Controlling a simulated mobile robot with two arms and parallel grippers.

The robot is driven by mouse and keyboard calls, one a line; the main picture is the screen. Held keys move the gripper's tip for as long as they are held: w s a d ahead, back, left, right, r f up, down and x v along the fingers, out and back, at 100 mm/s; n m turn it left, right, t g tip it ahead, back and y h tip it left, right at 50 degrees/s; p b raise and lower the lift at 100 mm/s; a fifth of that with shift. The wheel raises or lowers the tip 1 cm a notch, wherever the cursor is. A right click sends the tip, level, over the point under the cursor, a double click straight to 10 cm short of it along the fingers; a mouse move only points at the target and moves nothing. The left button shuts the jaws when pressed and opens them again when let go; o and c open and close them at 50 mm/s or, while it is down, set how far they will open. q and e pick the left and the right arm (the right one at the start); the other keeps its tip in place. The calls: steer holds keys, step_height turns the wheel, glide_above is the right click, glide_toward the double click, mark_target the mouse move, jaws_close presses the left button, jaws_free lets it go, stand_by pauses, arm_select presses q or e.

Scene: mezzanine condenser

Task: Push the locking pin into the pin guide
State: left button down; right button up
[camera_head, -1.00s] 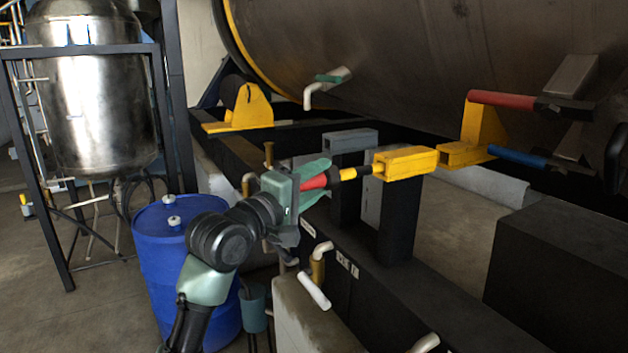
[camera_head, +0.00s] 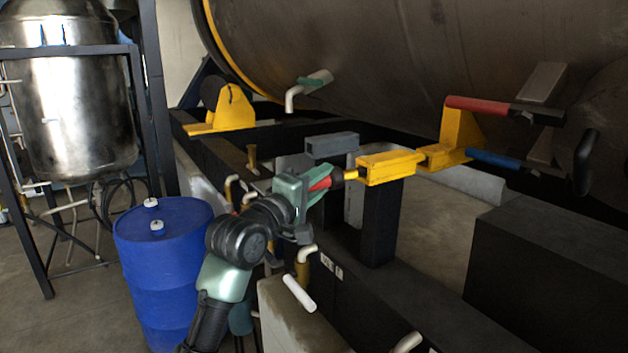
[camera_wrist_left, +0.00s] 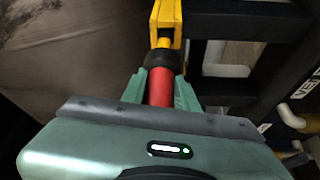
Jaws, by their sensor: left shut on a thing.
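The locking pin has a red handle (camera_head: 320,184), a black collar and a yellow shaft. The yellow pin guide (camera_head: 390,167) is a boxy block on top of a black post. My left gripper (camera_head: 314,186) is shut on the red handle, to the left of the guide. The shaft's front end is inside the guide's near end, and a short length shows between collar and guide. In the left wrist view, the red handle (camera_wrist_left: 160,88) sits between the green fingers, with the guide (camera_wrist_left: 166,17) straight ahead. The shaft's tip is hidden. My right gripper is not in view.
A yellow bracket (camera_head: 452,143) stands beside the guide's far end, near a red lever (camera_head: 478,104) and a blue lever (camera_head: 492,158). The large tank (camera_head: 400,60) is behind. White-handled valves (camera_head: 299,293) and a blue drum (camera_head: 160,260) are near my left arm.

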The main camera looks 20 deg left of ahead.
mark_target(339, 178)
arm_select(q)
steer(key=shift+w+d+r, duration=0.2)
steer(key=shift+d+r, duration=0.05)
steer(key=shift+r, duration=0.15)
steer(key=shift+w+d+f+p, duration=0.15)
steer(key=shift+w+d+p, duration=0.45)
steer(key=shift+w+d, duration=1.3)
steer(key=shift+w+d+p, duration=0.1)
steer(key=shift+p, duration=0.25)
steer(key=shift+w+d, duration=0.2)
steer(key=shift+w, duration=0.05)
steer(key=c, duration=1.1)
jaws_free()
steer(key=shift+o, duration=0.7)
steer(key=shift+s+d+f, duration=0.1)
steer(key=shift+s+f, duration=0.05)
steer(key=shift+s, duration=0.05)
steer(key=shift+f, duration=0.2)
